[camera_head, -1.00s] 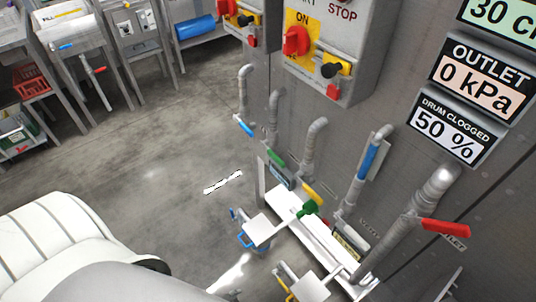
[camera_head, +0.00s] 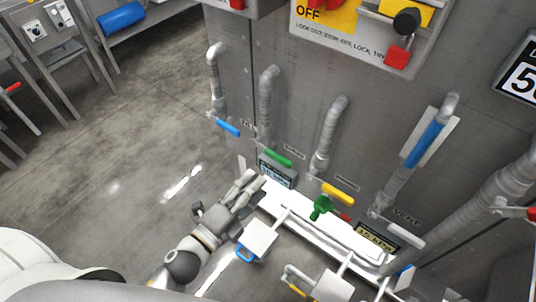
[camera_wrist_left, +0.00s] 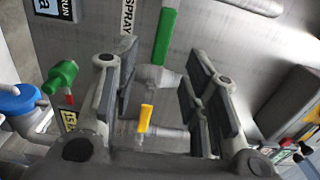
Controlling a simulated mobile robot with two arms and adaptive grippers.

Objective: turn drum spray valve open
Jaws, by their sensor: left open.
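The spray valve has a green lever (camera_head: 278,157) on a grey pipe against the metal panel. In the left wrist view the green lever (camera_wrist_left: 165,35) points up beside a label reading SPRAY. My left gripper (camera_head: 246,183) is just below and left of this lever in the head view. In the left wrist view the left gripper (camera_wrist_left: 157,68) is open, its fingers on either side of the lever's base in the picture. Nothing is between the pads that I can see as held, and contact cannot be told. My right gripper is not in view.
Nearby are a blue lever (camera_head: 228,127), a yellow lever (camera_head: 338,193) and a green knob (camera_head: 320,207). A white ledge (camera_head: 345,236) runs below the pipes. A red padlock (camera_head: 398,55) hangs above. Open floor lies left.

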